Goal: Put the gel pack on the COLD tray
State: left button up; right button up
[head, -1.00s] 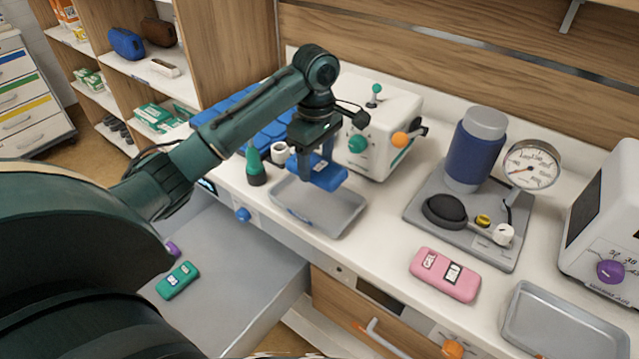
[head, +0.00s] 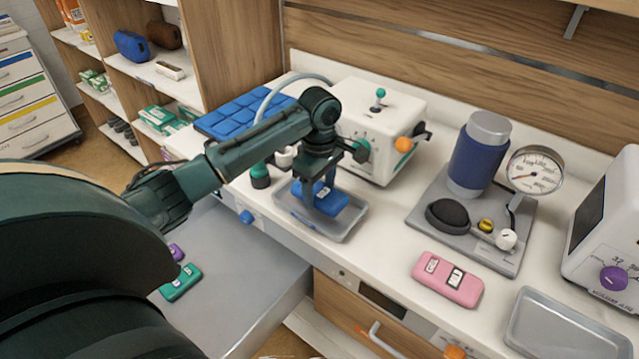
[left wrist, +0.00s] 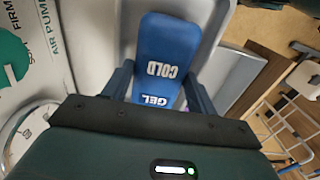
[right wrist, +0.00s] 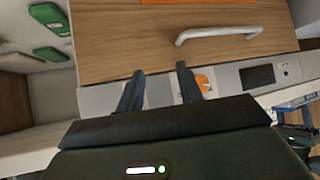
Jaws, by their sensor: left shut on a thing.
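The gel pack (head: 334,204) is blue, and the left wrist view shows white "COLD" and "GEL" lettering on the pack (left wrist: 162,55). My left gripper (head: 320,203) is shut on it, with a finger on each side. The pack is low inside a shallow grey tray (head: 345,232) on the counter; I cannot tell whether it touches the tray floor. No label is readable on this tray. A second grey tray (head: 560,345) is empty at the lower right. My right gripper (right wrist: 160,84) is open and empty in front of a wooden drawer.
A white pump box (head: 385,120) stands behind the tray, and a green-capped bottle (head: 260,176) stands at its left. A pink pack (head: 447,279) lies right of the tray. A grey stand (head: 490,250) carries a blue cylinder and a gauge. Green and purple packs lie at the lower left.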

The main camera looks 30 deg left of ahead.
aim_at(319, 191)
pick_arm(q)
jog(key=shift+f, duration=0.25)
jog(key=o, duration=1.1)
notch_tip(319, 191, up, 13)
jog(key=shift+r, duration=0.15)
